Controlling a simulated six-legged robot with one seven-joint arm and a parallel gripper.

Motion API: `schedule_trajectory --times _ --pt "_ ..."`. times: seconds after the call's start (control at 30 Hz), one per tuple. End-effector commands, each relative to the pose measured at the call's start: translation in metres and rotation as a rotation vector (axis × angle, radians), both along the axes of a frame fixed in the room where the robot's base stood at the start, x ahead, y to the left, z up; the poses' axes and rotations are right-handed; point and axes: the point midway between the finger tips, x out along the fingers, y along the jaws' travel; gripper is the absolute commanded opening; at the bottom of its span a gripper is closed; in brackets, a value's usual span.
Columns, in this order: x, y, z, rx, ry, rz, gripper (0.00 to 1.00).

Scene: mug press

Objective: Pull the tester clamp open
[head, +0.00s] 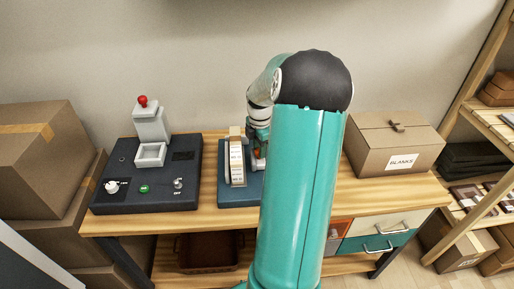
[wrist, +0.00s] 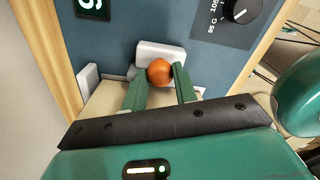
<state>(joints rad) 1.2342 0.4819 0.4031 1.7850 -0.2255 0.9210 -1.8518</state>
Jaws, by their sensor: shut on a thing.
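The tester's blue panel (wrist: 118,42) fills the upper wrist view. A pale clamp block (wrist: 152,50) stands against it with an orange ball knob (wrist: 160,73) in front. My gripper (wrist: 161,76) has its two green fingers on either side of the knob and is shut on it. In the head view the tester's blue base (head: 232,196) sits mid-bench with a pale upright part (head: 236,163). My gripper is mostly hidden there behind my teal arm, and the knob cannot be seen.
A dark press unit (head: 145,200) with a red knob (head: 143,100) stands left on the wooden bench (head: 210,228). A cardboard box marked BLANKS (head: 385,150) stands right. A black dial (wrist: 243,10) sits on the tester panel.

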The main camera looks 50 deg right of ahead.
Motion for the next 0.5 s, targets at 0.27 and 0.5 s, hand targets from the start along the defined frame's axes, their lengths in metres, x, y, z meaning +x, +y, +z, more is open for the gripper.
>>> schedule_trajectory --times 0.27,0.5 --pt "-0.0035 -0.0034 0.0003 -0.004 0.004 -0.005 0.50" --pt "-0.0028 -0.0031 0.0053 -0.005 0.003 -0.004 0.50"
